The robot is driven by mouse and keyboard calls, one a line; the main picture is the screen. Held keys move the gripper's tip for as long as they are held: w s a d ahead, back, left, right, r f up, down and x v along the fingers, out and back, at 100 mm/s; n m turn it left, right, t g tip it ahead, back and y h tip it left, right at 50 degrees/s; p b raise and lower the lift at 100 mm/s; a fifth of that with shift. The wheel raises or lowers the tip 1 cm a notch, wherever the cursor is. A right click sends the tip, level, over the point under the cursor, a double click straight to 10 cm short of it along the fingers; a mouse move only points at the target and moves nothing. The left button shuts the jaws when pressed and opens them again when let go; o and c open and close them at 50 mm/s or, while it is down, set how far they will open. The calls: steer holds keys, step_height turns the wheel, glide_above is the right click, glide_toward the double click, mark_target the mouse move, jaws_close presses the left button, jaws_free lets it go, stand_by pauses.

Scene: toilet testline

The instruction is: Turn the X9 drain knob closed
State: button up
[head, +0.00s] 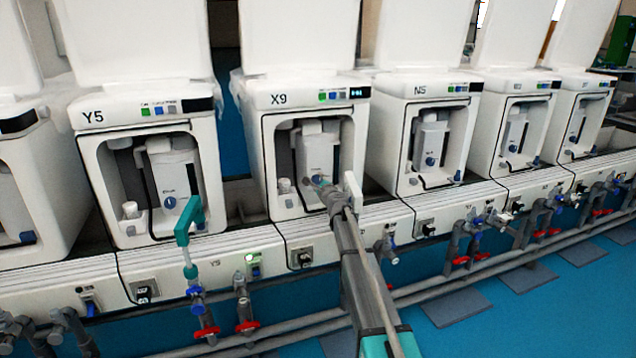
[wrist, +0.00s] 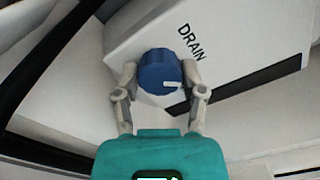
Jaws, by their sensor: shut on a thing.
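The X9 unit (head: 300,125) is a white cabinet with an open front bay, in the middle of the head view. Its blue drain knob (wrist: 160,76) shows large in the wrist view, beside the printed word DRAIN. A white mark on the knob's face points to the right in the wrist view. My gripper (wrist: 160,88) has its two grey fingers on either side of the knob and is shut on it. In the head view my gripper (head: 320,184) reaches into the X9 bay and largely hides the knob.
Unit Y5 (head: 90,117) stands to the left and unit N5 (head: 421,89) to the right. A teal elbow pipe (head: 187,222) stands in front of Y5. Grey pipes with red valve handles (head: 207,332) run along the front below the units.

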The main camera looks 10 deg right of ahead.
steer(key=n, duration=0.4)
steer(key=shift+n, duration=0.3)
steer(key=n, duration=0.3)
steer(key=shift+n, duration=0.4)
steer(key=o, duration=1.2)
steer(key=shift+c, duration=0.2)
steer(key=s+d, duration=0.2)
steer(key=s, duration=0.9)
steer(key=shift+s, duration=0.4)
steer(key=shift+d, duration=0.1)
